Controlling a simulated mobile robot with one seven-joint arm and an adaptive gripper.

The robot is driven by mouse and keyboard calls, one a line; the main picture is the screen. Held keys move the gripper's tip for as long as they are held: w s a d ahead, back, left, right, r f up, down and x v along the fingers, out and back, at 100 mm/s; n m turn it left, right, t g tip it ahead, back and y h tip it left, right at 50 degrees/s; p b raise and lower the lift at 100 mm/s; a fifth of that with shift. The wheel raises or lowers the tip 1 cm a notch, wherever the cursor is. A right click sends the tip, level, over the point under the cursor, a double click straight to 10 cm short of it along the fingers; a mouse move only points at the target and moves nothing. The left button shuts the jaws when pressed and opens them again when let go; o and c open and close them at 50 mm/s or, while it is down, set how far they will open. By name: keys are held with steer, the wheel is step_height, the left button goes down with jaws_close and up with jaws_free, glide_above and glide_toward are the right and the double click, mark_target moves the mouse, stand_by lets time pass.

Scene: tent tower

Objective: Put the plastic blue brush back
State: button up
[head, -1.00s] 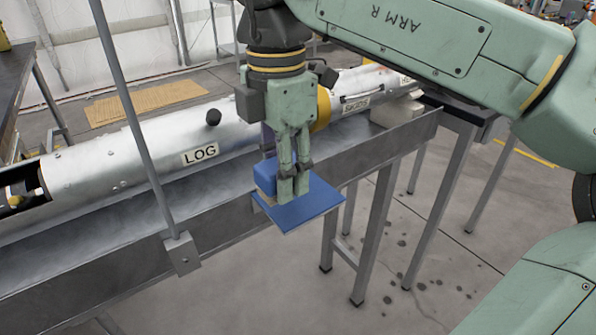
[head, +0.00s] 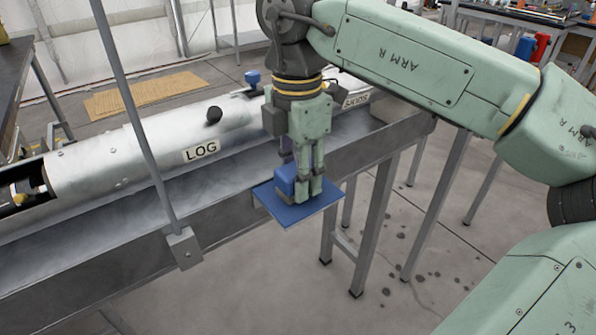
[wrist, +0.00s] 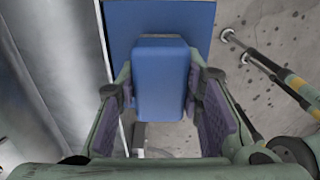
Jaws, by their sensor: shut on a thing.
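The blue brush (head: 285,182) is a small blue block in the head view. It also shows between my fingers in the wrist view (wrist: 160,80). My gripper (head: 308,190) points down and is shut on it, with one finger on each side in the wrist view (wrist: 165,95). The brush is over a flat blue plate (head: 292,213) at the bench's front edge, low and upright. I cannot tell whether its underside touches the plate. The plate also shows beyond the brush in the wrist view (wrist: 150,17).
A silver tube marked LOG (head: 110,170) lies along the grey metal bench (head: 110,260) behind the plate. A thin upright pole (head: 140,130) stands at the bench's front edge, left of my gripper.

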steer(key=o, duration=1.1)
step_height(320, 180, up, 12)
steer(key=shift+r+p, duration=0.15)
steer(key=shift+p, duration=0.3)
steer(key=shift+w, duration=0.1)
